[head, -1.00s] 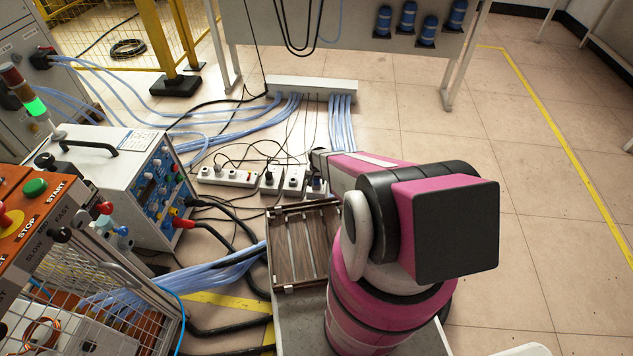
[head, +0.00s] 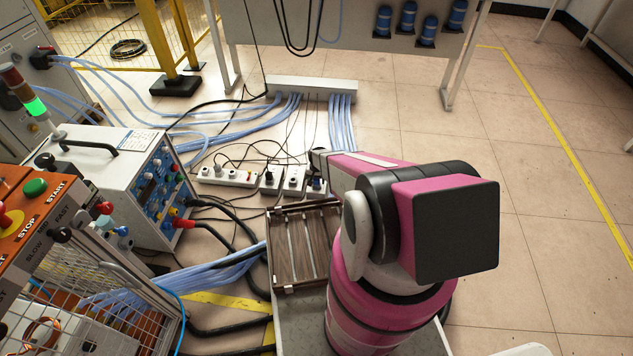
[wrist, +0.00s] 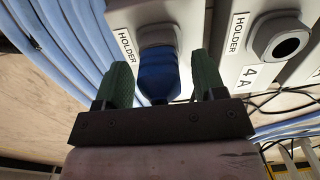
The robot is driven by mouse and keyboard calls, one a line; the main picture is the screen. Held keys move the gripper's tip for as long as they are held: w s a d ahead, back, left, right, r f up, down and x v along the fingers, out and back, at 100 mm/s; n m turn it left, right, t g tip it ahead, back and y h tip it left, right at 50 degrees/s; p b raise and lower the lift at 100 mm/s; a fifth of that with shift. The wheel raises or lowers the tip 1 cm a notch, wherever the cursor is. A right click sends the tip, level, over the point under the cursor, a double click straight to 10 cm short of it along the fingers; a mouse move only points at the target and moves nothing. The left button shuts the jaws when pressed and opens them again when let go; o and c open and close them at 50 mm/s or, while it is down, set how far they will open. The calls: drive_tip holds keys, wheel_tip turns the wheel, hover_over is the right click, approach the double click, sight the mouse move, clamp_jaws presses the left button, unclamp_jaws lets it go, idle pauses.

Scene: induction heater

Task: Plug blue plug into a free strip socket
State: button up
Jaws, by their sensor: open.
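The blue plug (wrist: 158,74) sits in a white holder block (wrist: 150,18) marked HOLDER. It also shows small in the head view (head: 316,187), close to the end of my arm. My gripper (wrist: 160,82) has its two green fingers apart, one on each side of the plug, with narrow gaps showing. The white power strip (head: 228,177) lies on the floor to the left in the head view, with a few things plugged into it. The sockets are too small there to tell which are free.
A second holder (wrist: 258,45), marked 4 A, with a round opening, stands right beside the plug's holder. Blue cables (wrist: 62,50) run along the left of the wrist view. Thin black cords lie around the strip.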

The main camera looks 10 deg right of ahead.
clamp_jaws()
drive_tip(key=shift+r, duration=0.15)
drive_tip(key=shift+r, duration=2.85)
